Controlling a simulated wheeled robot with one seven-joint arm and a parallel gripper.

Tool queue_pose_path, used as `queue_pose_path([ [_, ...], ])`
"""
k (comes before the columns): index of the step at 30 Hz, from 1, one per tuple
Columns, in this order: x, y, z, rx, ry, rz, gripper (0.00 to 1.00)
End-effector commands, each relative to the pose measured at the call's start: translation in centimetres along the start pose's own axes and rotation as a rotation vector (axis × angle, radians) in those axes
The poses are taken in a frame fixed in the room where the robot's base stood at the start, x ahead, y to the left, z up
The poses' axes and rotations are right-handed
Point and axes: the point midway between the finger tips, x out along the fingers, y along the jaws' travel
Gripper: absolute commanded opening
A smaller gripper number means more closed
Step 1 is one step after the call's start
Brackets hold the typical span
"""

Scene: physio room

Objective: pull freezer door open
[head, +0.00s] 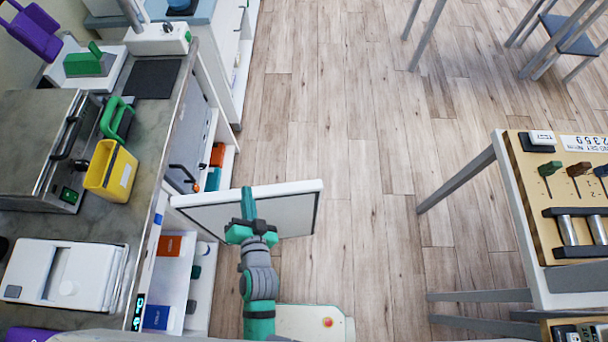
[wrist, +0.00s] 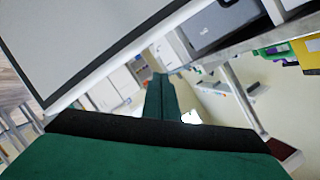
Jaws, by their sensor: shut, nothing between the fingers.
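The freezer door (head: 290,215) stands wide open in the head view, sticking out from the cabinet front under the left counter. Its white top edge and grey inner panel with a dark seam show. In the wrist view the door (wrist: 90,35) fills the upper left. My gripper (head: 248,192) is shut and empty, its fingers at the door's top edge about midway along it; I cannot tell whether they touch it. The fingers also show shut in the wrist view (wrist: 161,78). The door's handle is not visible.
Open shelves (head: 200,290) below the counter hold several boxes. The counter (head: 150,150) carries a steel appliance (head: 40,140), a yellow container (head: 112,172) and a white machine (head: 65,275). A table (head: 520,220) stands at the right. The floor (head: 340,120) between is clear.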

Motion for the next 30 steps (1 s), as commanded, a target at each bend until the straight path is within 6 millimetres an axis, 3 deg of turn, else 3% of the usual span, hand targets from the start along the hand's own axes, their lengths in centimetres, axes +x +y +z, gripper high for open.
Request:
queue_pose_path([
  [3, 4.4, -3.7, 0.3, 0.063, -0.061, -0.09, 0.0],
  [9, 10.0, -9.8, 0.9, 0.122, -0.206, -0.227, 0.0],
  [18, 15.2, -16.4, 1.5, 0.085, -0.468, -0.36, 0.0],
  [25, 16.9, -17.7, 2.1, -0.012, -0.676, -0.37, 0.0],
  [30, 17.6, -16.2, 1.9, -0.102, -0.819, -0.322, 0.0],
])
